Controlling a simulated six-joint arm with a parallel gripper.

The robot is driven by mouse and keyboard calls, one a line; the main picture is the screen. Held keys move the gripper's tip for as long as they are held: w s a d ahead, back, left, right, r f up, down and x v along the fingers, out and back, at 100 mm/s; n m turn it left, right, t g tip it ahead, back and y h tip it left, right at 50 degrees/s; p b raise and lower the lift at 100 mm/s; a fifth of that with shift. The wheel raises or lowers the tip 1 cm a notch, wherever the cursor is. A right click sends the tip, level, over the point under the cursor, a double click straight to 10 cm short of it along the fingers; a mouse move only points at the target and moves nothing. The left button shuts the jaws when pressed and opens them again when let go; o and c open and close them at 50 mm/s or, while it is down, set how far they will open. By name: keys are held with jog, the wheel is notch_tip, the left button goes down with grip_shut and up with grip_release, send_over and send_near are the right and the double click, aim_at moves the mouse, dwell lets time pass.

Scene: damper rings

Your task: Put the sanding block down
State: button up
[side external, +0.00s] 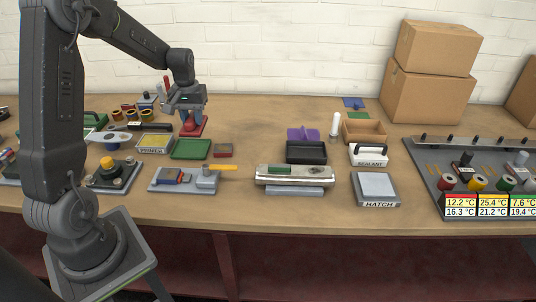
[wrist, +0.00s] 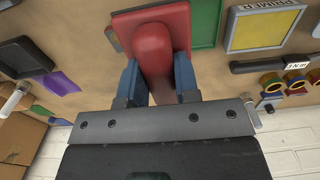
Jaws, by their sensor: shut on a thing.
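The red sanding block (side external: 192,130) has a rounded grip on a flat base. My gripper (side external: 187,115) is shut on its grip, with the block below the fingers, behind the green tray. In the wrist view the sanding block (wrist: 152,42) sits between the two blue fingers of my gripper (wrist: 160,82). Its base looks about level with the bench. I cannot tell whether it touches the bench top or hangs just above it.
The green tray (side external: 190,149) and the yellow PRIMER tray (side external: 154,142) lie in front of the block. A small dark red piece (side external: 223,150) lies right of the green tray. Bare bench (side external: 255,125) shows to the right, before a purple piece (side external: 303,134).

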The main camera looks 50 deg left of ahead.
jog(key=w+d, duration=0.4)
jog(key=w, duration=0.7)
send_over(270, 154)
notch_tip(270, 154, down, 8)
jog(key=shift+r, duration=0.15)
jog(key=shift+f, duration=2)
jog(key=shift+f, duration=0.2)
jog(key=o, duration=1)
jog(key=shift+c, duration=0.2)
